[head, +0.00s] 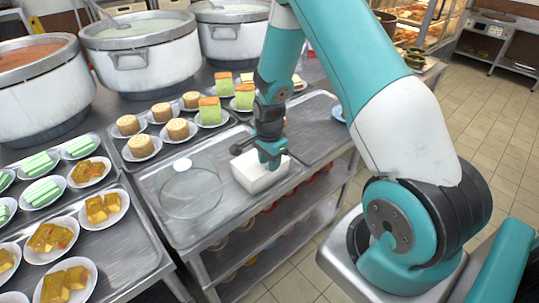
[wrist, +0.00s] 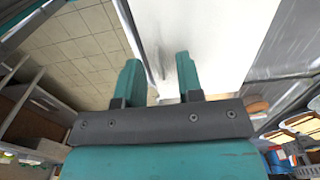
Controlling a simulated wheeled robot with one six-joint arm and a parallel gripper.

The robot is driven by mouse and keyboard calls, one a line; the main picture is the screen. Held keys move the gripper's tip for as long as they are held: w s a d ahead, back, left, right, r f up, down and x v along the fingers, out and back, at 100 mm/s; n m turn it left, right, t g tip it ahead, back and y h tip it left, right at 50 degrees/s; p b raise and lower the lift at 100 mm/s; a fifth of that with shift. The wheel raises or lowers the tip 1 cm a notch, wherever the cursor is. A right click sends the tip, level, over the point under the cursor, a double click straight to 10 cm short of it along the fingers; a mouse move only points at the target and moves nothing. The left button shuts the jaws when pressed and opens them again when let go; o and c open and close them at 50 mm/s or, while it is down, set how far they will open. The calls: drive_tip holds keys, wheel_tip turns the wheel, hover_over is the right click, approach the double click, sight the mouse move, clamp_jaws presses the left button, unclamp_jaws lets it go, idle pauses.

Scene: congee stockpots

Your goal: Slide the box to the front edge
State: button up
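A white rectangular box (head: 258,178) sits on the right part of a metal tray (head: 170,225), near the tray's right-hand edge. In the wrist view a broad white surface, likely the box (wrist: 215,40), fills the upper middle. My gripper (head: 271,160) points down at the box's top, at its right side. In the wrist view the two teal fingers of my gripper (wrist: 158,62) stand apart with a gap between them. The right finger overlaps the white surface, and the left finger is seen against floor tiles. Whether the fingers touch the box cannot be told.
A clear round lid or dish (head: 190,193) lies left of the box on the same tray. Plates of cakes (head: 142,146) stand behind, and more plated snacks at the left. Large stockpots (head: 140,50) line the back. A bare metal tray (head: 310,125) is right of the box.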

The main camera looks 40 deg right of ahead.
wheel_tip(320, 180, up, 17)
drive_tip(key=b, duration=0.2)
drive_tip(key=shift+r, duration=0.2)
idle(0.5)
drive_tip(key=s+a+r+n+y, duration=0.1)
drive_tip(key=s+a+r+n, duration=0.2)
drive_tip(key=s+a+n, duration=0.35)
drive_tip(key=s+a+r+n+y, duration=0.1)
drive_tip(key=s+a+r+n, duration=0.25)
drive_tip(key=a+n, duration=0.5)
drive_tip(key=s+a+r+n+y, duration=0.2)
drive_tip(key=s+a+n, duration=0.6)
drive_tip(key=s+n, duration=0.2)
drive_tip(key=shift+s+a+r, duration=0.15)
drive_tip(key=shift+s+a, duration=0.15)
drive_tip(key=shift+s, duration=0.65)
